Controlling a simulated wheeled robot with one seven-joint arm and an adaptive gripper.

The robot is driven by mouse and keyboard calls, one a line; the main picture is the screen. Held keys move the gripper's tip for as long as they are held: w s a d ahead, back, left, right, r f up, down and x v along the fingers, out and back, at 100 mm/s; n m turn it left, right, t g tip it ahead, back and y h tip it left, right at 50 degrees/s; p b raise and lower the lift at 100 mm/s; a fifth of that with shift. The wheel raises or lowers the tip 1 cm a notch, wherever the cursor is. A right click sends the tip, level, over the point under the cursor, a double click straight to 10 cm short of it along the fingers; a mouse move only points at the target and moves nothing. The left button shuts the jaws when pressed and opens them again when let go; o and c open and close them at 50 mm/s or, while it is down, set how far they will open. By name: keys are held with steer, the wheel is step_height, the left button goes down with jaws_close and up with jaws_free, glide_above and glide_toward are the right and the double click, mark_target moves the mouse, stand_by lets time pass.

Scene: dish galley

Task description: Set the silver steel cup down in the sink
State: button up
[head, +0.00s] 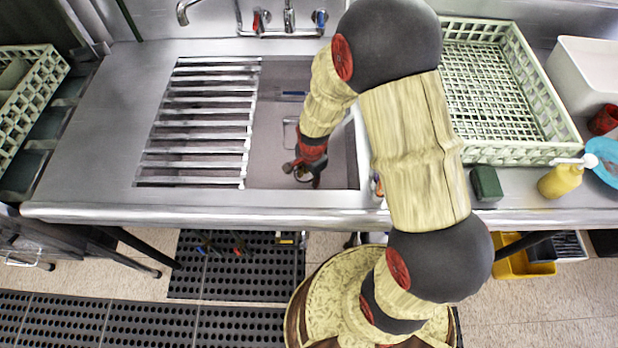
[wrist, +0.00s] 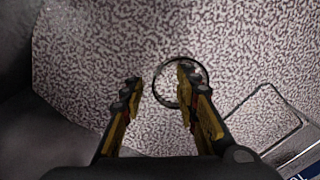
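My gripper (head: 303,172) is low inside the sink basin (head: 335,150), near its front wall in the head view. In the wrist view its two fingers (wrist: 158,85) are spread apart over the speckled basin floor (wrist: 110,50). A round, dark-rimmed shape, apparently the silver steel cup (wrist: 203,72), shows at the right finger, which covers part of it. A gap shows between the left finger and the rim. I cannot tell whether the right finger touches the cup. In the head view I cannot make the cup out clearly beside the fingers.
A slatted rack (head: 205,120) covers the basin's left part. A thin wire frame (wrist: 265,118) lies on the basin floor, right of the fingers in the wrist view. Taps (head: 289,18) stand behind. A pale green crate (head: 565,115) is on the right counter.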

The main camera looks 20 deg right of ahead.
step_height(320, 180, up, 12)
steer(key=shift+s+f, duration=0.2)
steer(key=shift+s, duration=0.2)
steer(key=shift+d, duration=0.1)
steer(key=s+r+n+t+p, duration=0.1)
steer(key=s+r+n, duration=0.3)
steer(key=r, duration=0.6)
steer(key=s+r+n+t+p, duration=0.2)
steer(key=s+r+n, duration=0.3)
steer(key=r, duration=0.5)
steer(key=s+r+n+t+p, duration=0.1)
steer(key=s+r+n, duration=0.4)
steer(key=r, duration=0.5)
steer(key=shift+s+a+r+t+p, duration=0.2)
steer(key=shift+s+r+t+p, duration=0.1)
steer(key=shift+s+t+p, duration=0.25)
